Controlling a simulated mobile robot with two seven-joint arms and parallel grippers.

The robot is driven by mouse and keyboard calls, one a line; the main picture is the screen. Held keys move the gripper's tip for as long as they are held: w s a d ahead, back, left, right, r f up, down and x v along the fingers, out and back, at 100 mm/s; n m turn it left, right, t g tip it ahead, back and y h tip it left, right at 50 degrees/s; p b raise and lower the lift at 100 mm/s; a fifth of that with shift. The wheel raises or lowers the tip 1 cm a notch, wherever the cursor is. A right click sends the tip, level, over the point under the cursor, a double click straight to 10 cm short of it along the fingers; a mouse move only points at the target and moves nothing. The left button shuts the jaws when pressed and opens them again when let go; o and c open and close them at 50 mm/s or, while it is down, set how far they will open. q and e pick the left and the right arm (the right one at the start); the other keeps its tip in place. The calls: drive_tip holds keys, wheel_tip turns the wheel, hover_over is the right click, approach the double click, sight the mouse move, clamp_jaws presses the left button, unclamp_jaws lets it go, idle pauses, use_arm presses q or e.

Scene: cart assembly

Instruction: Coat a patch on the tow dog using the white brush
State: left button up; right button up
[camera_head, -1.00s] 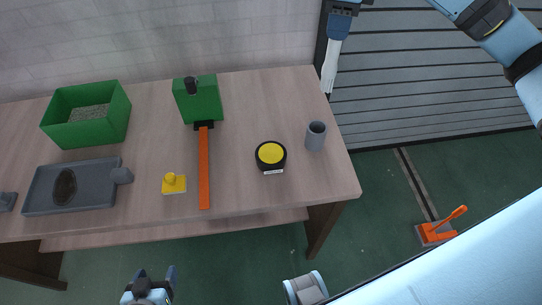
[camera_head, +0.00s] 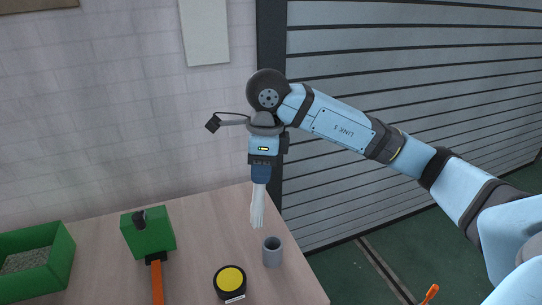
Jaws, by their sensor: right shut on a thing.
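My right gripper (camera_head: 261,176) is shut on the white brush (camera_head: 257,208), which hangs bristles down. The brush tip is in front of the wall and table edge, up and left of a grey cup (camera_head: 272,253). I cannot tell from this view how high it is above the table. A green block (camera_head: 148,236) with a dark knob and an orange bar (camera_head: 157,284) stands on the table to the left. I cannot tell for sure which thing is the tow dog. My left gripper is out of view.
A black round tin with a yellow top (camera_head: 230,280) lies near the grey cup. A green bin (camera_head: 36,262) with grey grains is at the far left. An orange handle (camera_head: 430,293) shows at the lower right. A brick wall and slatted shutter stand behind the table (camera_head: 200,215).

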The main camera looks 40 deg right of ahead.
drive_tip(key=s+a+f+y, duration=0.1)
drive_tip(key=a+f, duration=0.2)
drive_tip(key=f, duration=0.3)
drive_tip(key=s+a+f+y, duration=0.1)
drive_tip(key=a+f, duration=0.2)
drive_tip(key=f, duration=0.3)
drive_tip(key=shift+f+t+y+b, duration=0.25)
drive_tip(key=shift+t+y+b, duration=0.05)
drive_tip(key=shift+t, duration=0.1)
drive_tip(key=shift+f+b, duration=0.7)
drive_tip(key=shift+b, duration=0.1)
idle(2.3)
drive_tip(key=shift+r, duration=0.15)
wheel_tip(320, 180, up, 7)
drive_tip(key=p, duration=0.3)
drive_tip(key=shift+p, duration=0.35)
idle(0.7)
